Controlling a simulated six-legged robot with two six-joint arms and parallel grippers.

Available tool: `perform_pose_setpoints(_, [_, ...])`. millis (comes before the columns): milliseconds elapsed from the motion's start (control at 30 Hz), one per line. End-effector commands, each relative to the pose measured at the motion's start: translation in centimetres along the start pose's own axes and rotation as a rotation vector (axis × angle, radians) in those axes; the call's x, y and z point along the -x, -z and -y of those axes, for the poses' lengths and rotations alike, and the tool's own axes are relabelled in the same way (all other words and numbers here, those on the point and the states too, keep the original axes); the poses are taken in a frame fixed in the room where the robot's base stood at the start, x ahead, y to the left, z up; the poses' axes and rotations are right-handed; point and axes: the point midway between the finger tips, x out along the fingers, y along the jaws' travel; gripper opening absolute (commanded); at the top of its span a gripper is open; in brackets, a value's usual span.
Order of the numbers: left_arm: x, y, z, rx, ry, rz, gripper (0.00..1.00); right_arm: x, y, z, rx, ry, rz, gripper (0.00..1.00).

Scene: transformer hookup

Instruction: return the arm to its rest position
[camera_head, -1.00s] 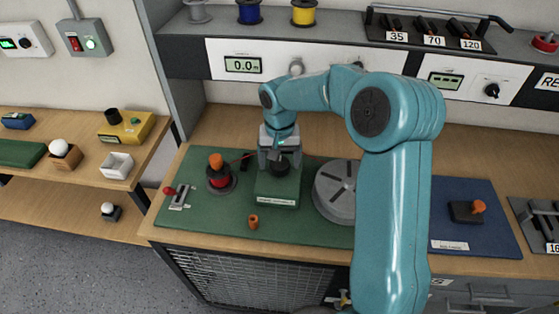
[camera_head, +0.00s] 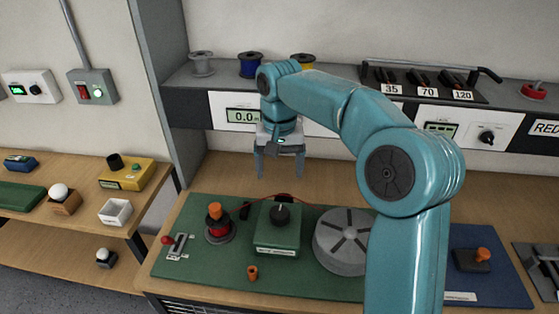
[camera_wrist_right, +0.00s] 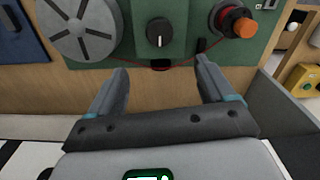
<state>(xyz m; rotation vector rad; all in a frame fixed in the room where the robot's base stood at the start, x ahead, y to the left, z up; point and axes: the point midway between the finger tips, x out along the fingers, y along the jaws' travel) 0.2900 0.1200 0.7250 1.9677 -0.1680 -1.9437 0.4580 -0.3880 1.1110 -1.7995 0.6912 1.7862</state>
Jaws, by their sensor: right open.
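My right arm (camera_head: 345,112) reaches in from the lower right of the head view. My right gripper (camera_head: 280,174) is open and empty, raised above the back of the bench with its fingers pointing down. In the head view it is above and behind a green box with a black knob (camera_head: 280,214), apart from it. In the right wrist view the two spread fingers (camera_wrist_right: 163,80) have nothing between them, and the black knob (camera_wrist_right: 159,32) shows beyond them. My left gripper is not in view.
A green board (camera_head: 200,262) carries a red-and-orange post (camera_head: 218,222), a grey slotted disc (camera_head: 345,240) and a small orange cap (camera_head: 253,272). Behind the gripper are a white meter panel (camera_head: 222,106) and a shelf with spools (camera_head: 250,65). A side table (camera_head: 85,228) stands left.

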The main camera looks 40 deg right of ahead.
Motion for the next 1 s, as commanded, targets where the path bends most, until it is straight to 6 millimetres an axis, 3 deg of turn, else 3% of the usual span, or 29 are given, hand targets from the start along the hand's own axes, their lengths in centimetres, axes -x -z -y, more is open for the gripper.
perform_pose_setpoints(167, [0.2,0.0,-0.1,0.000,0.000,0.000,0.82,1.4,0.0,0.0,0.001,0.000,0.000,0.82])
perform_pose_setpoints(733, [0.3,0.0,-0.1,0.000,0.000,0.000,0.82,1.6,0.0,0.0,0.001,0.000,0.000,0.82])
perform_pose_setpoints(1000, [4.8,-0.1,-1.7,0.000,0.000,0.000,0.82,6.4,0.0,0.0,0.001,0.000,0.000,0.82])
